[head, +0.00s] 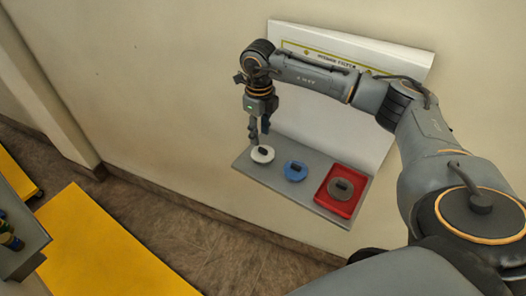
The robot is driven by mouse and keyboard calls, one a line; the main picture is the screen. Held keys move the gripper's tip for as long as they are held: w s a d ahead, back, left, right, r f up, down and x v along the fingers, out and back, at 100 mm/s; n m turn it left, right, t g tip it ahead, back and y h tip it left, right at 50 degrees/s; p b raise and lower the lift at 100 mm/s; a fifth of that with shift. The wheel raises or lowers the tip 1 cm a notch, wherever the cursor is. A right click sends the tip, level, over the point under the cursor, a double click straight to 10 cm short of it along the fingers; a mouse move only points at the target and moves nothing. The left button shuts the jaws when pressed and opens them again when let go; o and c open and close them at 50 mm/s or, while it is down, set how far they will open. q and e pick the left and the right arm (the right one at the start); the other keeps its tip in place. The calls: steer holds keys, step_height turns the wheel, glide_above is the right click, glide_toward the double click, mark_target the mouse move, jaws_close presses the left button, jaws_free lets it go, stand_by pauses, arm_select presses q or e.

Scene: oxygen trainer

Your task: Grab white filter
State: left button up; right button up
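The white filter (262,155) is a round disc at the left end of a grey shelf (280,180) on the wall panel. My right gripper (259,138) points down just above it, with its fingertips close to the filter's upper edge. Its two fingers look apart, with a small gap between them. I cannot tell whether a fingertip touches the filter. The filter appears to rest on the shelf. My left gripper is not in view.
A blue disc (295,171) with a dark handle sits right of the white filter. The white wall panel (345,130) rises behind the shelf. A yellow surface (100,250) lies lower left.

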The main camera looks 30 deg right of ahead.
mark_target(260, 147)
step_height(260, 147, down, 4)
steer(key=p, duration=0.2)
steer(key=shift+f+p, duration=0.2)
steer(key=shift+p, duration=0.1)
steer(key=shift+f, duration=0.35)
jaws_close()
